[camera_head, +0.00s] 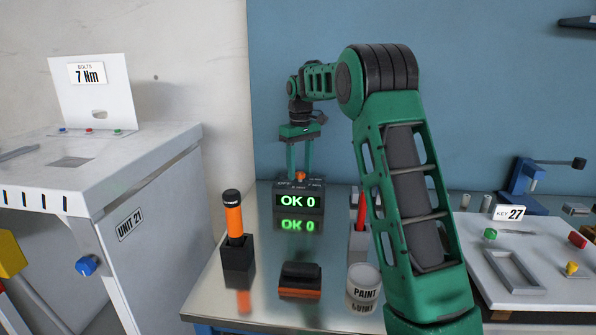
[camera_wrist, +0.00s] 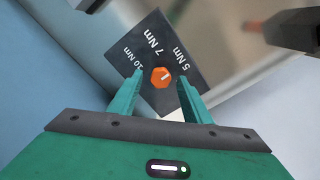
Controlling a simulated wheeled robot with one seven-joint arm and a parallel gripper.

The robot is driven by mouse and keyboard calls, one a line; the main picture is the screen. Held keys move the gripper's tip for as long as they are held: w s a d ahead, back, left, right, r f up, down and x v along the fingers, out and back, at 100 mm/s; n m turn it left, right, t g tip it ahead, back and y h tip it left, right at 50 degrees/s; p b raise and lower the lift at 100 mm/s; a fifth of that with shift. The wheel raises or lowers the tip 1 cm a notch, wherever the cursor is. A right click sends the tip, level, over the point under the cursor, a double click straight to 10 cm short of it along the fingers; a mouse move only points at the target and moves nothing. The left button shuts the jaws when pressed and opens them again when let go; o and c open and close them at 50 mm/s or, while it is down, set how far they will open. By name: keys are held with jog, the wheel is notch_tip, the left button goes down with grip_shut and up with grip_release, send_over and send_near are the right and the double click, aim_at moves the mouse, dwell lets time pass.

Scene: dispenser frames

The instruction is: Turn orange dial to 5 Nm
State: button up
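The orange dial (camera_wrist: 161,77) sits on a dark box whose face (camera_wrist: 158,28) carries the labels 5 Nm, 7 Nm and 10 Nm. A white mark on the dial points to the upper right, roughly toward the 5 Nm label (camera_wrist: 181,60). In the head view the dial (camera_head: 300,176) shows on top of the box, above a display (camera_head: 298,201) reading "OK 0" in green. My gripper (camera_head: 300,170) points down over the box. In the wrist view its fingers (camera_wrist: 160,80) stand open on either side of the dial, with visible gaps. Contact with the box is unclear.
An orange-handled tool (camera_head: 233,220) stands in a black holder at the front left. A red tool (camera_head: 361,205) is partly behind my arm. Bare table lies between display and block.

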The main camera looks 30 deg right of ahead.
aim_at(300, 173)
notch_tip(300, 173, up, 11)
jog(key=shift+f, duration=0.15)
dwell(0.5)
dwell(0.4)
